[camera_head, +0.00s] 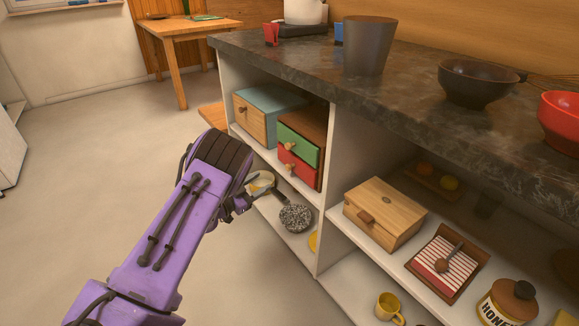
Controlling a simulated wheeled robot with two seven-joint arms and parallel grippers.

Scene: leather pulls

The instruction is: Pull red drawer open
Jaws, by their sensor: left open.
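The red drawer (296,168) is the lower drawer of a small wooden chest on the upper shelf of the counter unit. A green drawer (297,146) sits right above it. Both look closed, and each has a small tan leather pull; the red one's pull (290,169) faces out to the left. My left arm comes in from the lower left, and its gripper (245,200) is open, left of and lower in the picture than the red drawer, apart from it. Its fingers are small and partly hidden by the wrist. My right gripper is not in view.
A blue-topped wooden box (268,104) stands left of the chest. A pan (262,182) and a speckled round thing (296,217) are below. A wooden box (384,212) stands in the right bay. The dark countertop (420,95) overhangs the shelves. The floor left is clear.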

